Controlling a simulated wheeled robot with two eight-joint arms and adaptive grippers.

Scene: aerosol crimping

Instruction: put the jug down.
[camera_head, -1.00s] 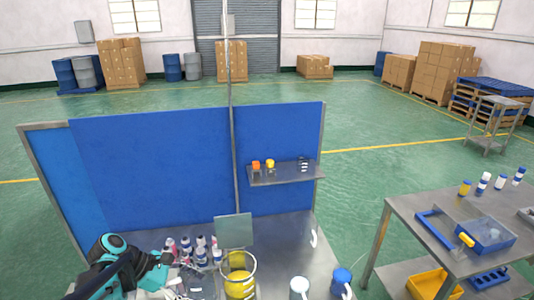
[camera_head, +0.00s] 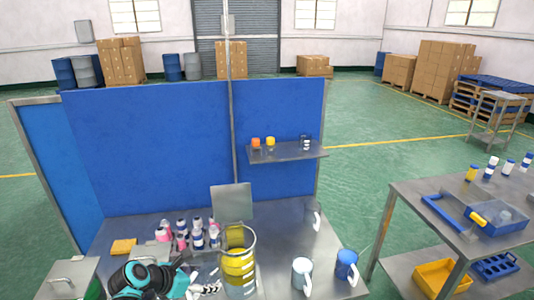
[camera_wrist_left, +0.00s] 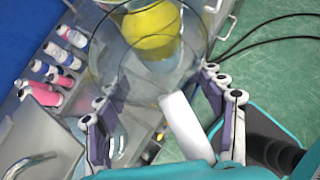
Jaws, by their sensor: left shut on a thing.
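A clear jug (camera_head: 248,262) stands at the front middle of the head view, in front of a yellow cylindrical thing that shows through its wall. Its round rim (camera_wrist_left: 92,62) and pale handle (camera_wrist_left: 182,122) show in the left wrist view. My left gripper (camera_wrist_left: 165,108) has its fingers on either side of the handle and is shut on it. In the head view the left gripper (camera_head: 205,285) is low, just left of the jug. The jug's base is cut off, so I cannot tell whether it touches the bench (camera_head: 290,235). My right gripper is not in view.
Several small bottles (camera_head: 198,238) stand left of the jug. A grey upright plate (camera_head: 232,202) is behind. Bare bench lies between it and another pale handle (camera_head: 317,214).

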